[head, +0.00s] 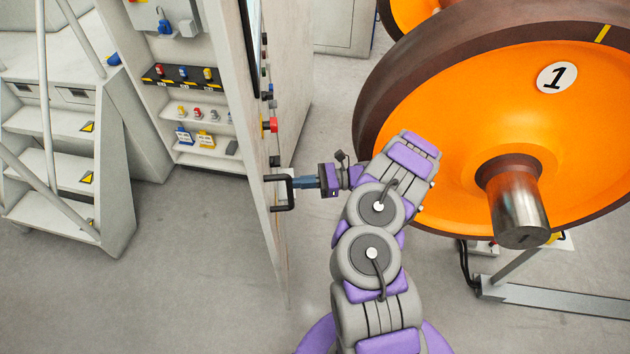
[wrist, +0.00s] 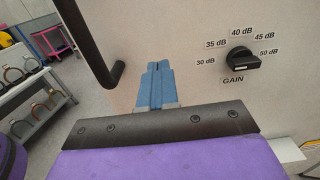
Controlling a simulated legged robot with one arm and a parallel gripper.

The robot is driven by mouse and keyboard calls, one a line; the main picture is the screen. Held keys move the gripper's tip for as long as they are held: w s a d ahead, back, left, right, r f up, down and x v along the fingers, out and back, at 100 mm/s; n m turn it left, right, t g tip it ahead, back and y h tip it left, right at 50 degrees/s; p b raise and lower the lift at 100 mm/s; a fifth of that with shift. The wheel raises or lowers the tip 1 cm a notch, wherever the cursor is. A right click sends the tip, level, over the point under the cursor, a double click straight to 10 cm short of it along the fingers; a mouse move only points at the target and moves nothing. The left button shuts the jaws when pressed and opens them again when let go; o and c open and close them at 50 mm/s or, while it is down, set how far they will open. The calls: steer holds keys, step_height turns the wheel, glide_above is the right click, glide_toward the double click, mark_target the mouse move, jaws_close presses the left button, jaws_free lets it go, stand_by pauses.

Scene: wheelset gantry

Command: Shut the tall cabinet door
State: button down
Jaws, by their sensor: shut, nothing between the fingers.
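The tall cabinet (head: 190,60) stands at the left in the head view with its shelves exposed. Its door (head: 256,130) is open and stands out toward me, seen nearly edge-on. A black bar handle (head: 283,206) is on the door's right-hand face; it also shows at the upper left in the wrist view (wrist: 92,50). My gripper (head: 300,182) is shut and empty, pointing at that face beside the handle. In the wrist view its blue fingers (wrist: 154,68) are together, right of the handle. I cannot tell whether the fingertips touch the door.
A black GAIN knob (wrist: 242,60) and a red knob (head: 270,125) stick out from the door face. A large orange wheel (head: 450,110) with a steel axle end stands close right of my arm. Grey steps (head: 60,170) stand at left. The floor (head: 190,260) left of the door is clear.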

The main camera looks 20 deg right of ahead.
steer(key=shift+b+x, duration=0.45)
steer(key=shift+x, duration=2.5)
steer(key=shift+w+a, duration=0.1)
